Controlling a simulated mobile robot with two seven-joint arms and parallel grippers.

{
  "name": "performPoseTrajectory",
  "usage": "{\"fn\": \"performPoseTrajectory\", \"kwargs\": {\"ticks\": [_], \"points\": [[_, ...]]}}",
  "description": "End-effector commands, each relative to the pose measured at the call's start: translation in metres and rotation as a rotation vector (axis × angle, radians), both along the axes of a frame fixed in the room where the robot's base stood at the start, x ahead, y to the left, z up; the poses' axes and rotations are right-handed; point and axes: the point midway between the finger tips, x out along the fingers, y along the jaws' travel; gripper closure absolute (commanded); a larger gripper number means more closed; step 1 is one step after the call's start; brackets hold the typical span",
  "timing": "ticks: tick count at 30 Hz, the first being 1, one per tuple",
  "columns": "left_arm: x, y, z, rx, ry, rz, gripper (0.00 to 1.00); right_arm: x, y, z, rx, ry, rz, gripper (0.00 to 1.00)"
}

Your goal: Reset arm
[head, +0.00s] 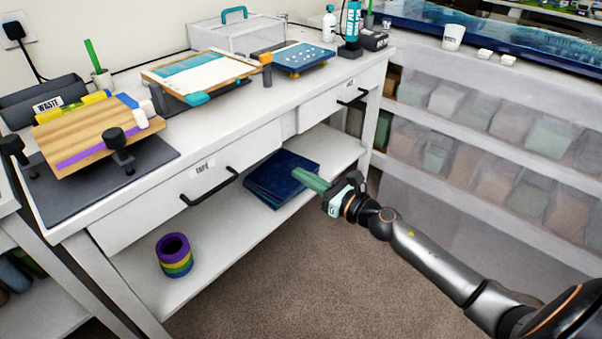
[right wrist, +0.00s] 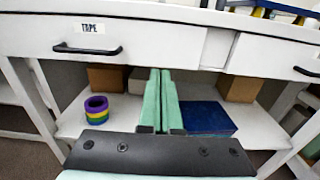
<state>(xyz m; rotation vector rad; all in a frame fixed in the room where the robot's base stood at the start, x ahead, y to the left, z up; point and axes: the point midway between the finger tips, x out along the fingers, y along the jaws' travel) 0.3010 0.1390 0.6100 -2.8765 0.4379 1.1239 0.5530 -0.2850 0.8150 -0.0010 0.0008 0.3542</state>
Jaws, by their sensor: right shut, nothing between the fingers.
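My right gripper (head: 306,179) reaches in from the lower right of the head view, in front of the white workbench (head: 222,128). Its green fingers are shut together with nothing between them. The fingers also show in the right wrist view (right wrist: 159,100), pointing at the bench's lower shelf. In the head view the fingertips overlap the right edge of a dark blue flat stack (head: 275,180) on that shelf; I see no sign of a grip on it. My left gripper does not show in either view.
The tape drawer (head: 195,172) and the drawer right of it look closed. Coloured tape rolls (head: 174,255) stand on the lower shelf. A wooden board (head: 88,135) lies on the bench top at left. Shelves of bins (head: 480,130) line the right. Carpet (head: 310,270) in front is clear.

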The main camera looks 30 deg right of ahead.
Motion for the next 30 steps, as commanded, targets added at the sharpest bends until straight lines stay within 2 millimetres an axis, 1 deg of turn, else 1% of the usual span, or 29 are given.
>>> {"fn": "performPoseTrajectory", "kwargs": {"ticks": [7, 8, 11, 14, 15, 17, 18, 20, 21, 23, 24, 26, 27, 28, 29, 30], "points": [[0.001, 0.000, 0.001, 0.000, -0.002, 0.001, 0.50, -0.004, 0.000, -0.002, 0.023, 0.009, -0.002, 1.00], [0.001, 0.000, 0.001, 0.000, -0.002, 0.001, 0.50, -0.006, 0.002, -0.004, 0.053, 0.019, -0.006, 1.00], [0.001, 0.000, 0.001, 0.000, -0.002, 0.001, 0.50, -0.018, 0.011, -0.020, 0.271, 0.100, -0.037, 1.00], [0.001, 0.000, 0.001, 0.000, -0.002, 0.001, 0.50, -0.043, 0.025, -0.049, 0.680, 0.257, -0.116, 1.00], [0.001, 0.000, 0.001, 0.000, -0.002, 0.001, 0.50, -0.056, 0.032, -0.065, 0.883, 0.337, -0.163, 1.00], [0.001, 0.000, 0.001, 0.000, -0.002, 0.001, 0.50, -0.079, 0.042, -0.090, 1.199, 0.460, -0.253, 1.00], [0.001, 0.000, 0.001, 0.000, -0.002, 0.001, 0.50, -0.095, 0.049, -0.107, 1.405, 0.537, -0.320, 1.00], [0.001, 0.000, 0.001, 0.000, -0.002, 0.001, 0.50, -0.121, 0.061, -0.132, 1.700, 0.647, -0.435, 1.00], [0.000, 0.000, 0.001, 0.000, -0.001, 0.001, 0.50, -0.138, 0.071, -0.146, 1.884, 0.712, -0.516, 1.00], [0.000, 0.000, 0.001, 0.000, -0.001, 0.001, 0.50, -0.166, 0.087, -0.166, 2.146, 0.800, -0.648, 1.00], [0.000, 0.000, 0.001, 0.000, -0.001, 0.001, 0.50, -0.184, 0.098, -0.177, 2.308, 0.849, -0.742, 1.00], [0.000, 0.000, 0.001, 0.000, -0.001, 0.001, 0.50, -0.212, 0.116, -0.191, 2.537, 0.911, -0.897, 1.00], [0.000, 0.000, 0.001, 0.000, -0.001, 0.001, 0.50, -0.231, 0.129, -0.199, 2.681, 0.944, -1.007, 1.00], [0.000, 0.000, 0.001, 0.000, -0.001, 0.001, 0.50, -0.245, 0.139, -0.203, -2.781, -0.964, 1.092, 1.00], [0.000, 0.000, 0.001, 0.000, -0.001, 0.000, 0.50, -0.259, 0.150, -0.206, -2.659, -0.906, 1.095, 1.00], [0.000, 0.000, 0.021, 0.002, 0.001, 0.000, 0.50, -0.257, 0.146, -0.186, -2.660, -0.893, 1.090, 1.00]]}}
